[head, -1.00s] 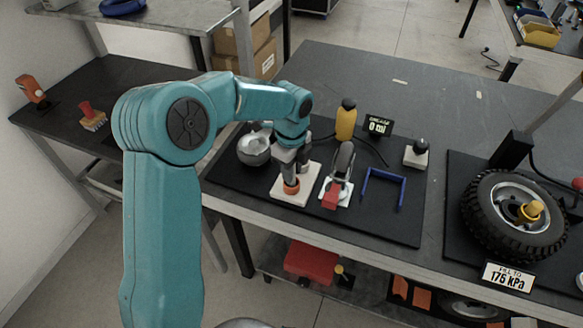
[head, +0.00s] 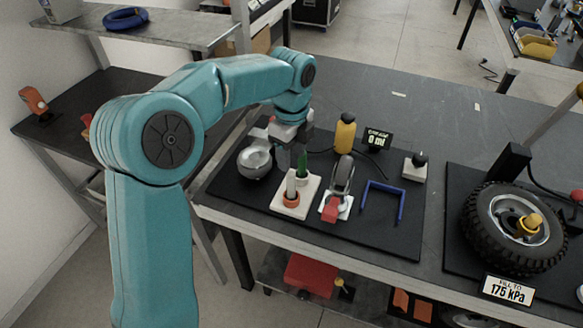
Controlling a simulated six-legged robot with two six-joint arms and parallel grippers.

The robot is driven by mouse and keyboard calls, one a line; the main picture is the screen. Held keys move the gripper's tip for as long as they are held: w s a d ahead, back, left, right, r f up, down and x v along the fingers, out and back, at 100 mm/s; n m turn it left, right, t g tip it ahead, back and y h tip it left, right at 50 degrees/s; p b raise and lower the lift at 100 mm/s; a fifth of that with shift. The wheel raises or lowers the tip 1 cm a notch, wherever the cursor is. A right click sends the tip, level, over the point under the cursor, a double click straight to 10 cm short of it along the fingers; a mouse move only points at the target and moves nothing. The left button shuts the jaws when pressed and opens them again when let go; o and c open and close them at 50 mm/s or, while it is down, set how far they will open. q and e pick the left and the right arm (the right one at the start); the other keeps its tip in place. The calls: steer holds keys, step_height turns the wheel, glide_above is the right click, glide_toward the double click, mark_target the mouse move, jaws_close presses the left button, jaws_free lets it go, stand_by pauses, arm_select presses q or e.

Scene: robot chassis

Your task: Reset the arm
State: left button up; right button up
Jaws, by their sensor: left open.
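My left arm comes in from the left, and its gripper (head: 290,148) hangs over the black mat (head: 372,232) on the bench. The gripper is open, with nothing seen in it, and points down. The gripper is above and behind these; whether a finger touches the green piece I cannot tell. My right gripper does not show.
A silver bowl-shaped part (head: 254,164) is left of the base. A tyre (head: 514,228) is further right. Bench space behind the mat is clear.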

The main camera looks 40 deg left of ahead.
arm_select(q)
steer(key=shift+r, duration=0.95)
